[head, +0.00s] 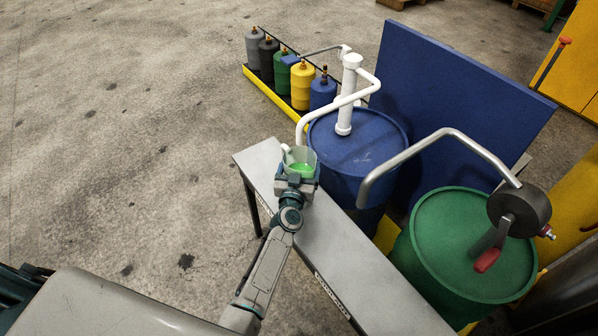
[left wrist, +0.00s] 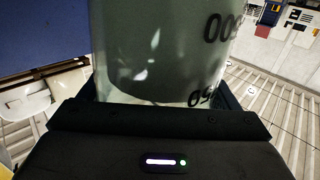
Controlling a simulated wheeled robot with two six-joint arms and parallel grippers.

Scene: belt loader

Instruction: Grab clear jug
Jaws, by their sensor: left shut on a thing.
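The clear jug (head: 301,157) stands upright at the far left end of the grey bench, with green showing inside it in the head view. My left gripper (head: 297,181) is shut on the jug from the near side. In the left wrist view the jug (left wrist: 160,50) fills the middle, between the fingers, with dark volume numbers on its wall. The gripper hides the jug's base, so I cannot tell whether it touches the bench. My right gripper is not in view.
The narrow grey bench (head: 345,245) runs toward the lower right. Behind it stand a blue drum (head: 375,145) with a white pump and a green drum (head: 455,240) with a crank pump. A white spout (head: 303,128) hangs close above the jug. Open floor lies left.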

